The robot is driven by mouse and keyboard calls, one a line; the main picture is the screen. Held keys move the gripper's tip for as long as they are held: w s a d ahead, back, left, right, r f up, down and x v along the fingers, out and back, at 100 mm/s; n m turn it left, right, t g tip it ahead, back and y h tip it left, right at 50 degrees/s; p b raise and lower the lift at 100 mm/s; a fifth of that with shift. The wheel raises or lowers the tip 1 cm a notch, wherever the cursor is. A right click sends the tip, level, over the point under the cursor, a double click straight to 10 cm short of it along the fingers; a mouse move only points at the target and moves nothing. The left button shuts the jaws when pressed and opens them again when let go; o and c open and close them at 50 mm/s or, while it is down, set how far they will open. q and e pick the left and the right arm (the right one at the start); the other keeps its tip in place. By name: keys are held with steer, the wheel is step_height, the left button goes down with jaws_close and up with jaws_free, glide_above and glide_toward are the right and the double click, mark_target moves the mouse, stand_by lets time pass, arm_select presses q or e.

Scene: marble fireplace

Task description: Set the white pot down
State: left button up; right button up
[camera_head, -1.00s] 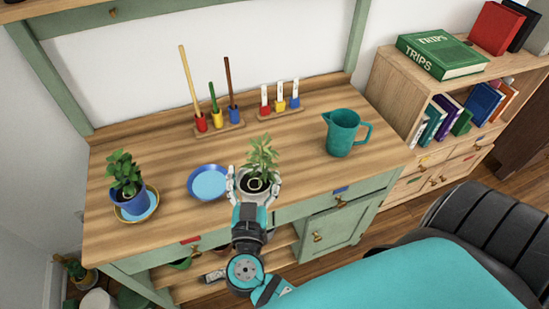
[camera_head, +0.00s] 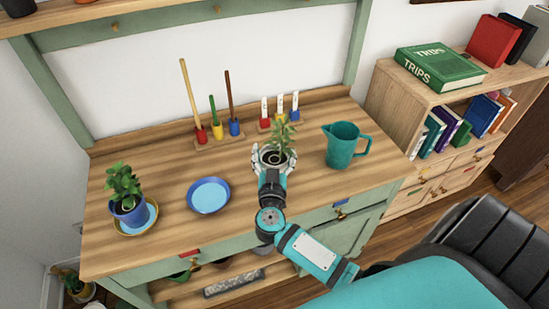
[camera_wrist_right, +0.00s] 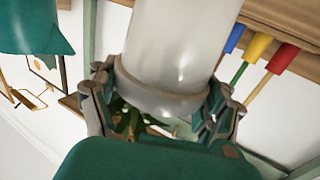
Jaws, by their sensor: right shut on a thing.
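My right gripper (camera_head: 273,156) is shut around the white pot, over the middle of the wooden tabletop (camera_head: 170,190). The pot holds a leafy green plant (camera_head: 281,137). In the right wrist view the smooth white pot (camera_wrist_right: 172,62) stands between the fingers of my gripper (camera_wrist_right: 160,105), which press on its sides. In the head view most of the pot is hidden by the gripper, and I cannot tell whether its base touches the tabletop. A blue saucer (camera_head: 209,195) lies empty to its left. My left gripper is not in view.
A teal jug (camera_head: 343,146) stands close to the right of the pot. Racks with coloured tools (camera_head: 217,133) and small labelled tools (camera_head: 281,123) stand behind. A blue pot with a plant (camera_head: 129,212) sits on a saucer at the left. Bare tabletop lies around the empty saucer.

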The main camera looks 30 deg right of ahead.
steer(key=shift+f, duration=0.45)
steer(key=o, duration=1.6)
steer(key=shift+f, duration=0.15)
steer(key=shift+s+a, duration=0.1)
steer(key=shift+s, duration=0.05)
steer(key=v, duration=1.1)
steer(key=shift+s+a, duration=0.2)
steer(key=shift+s, duration=0.1)
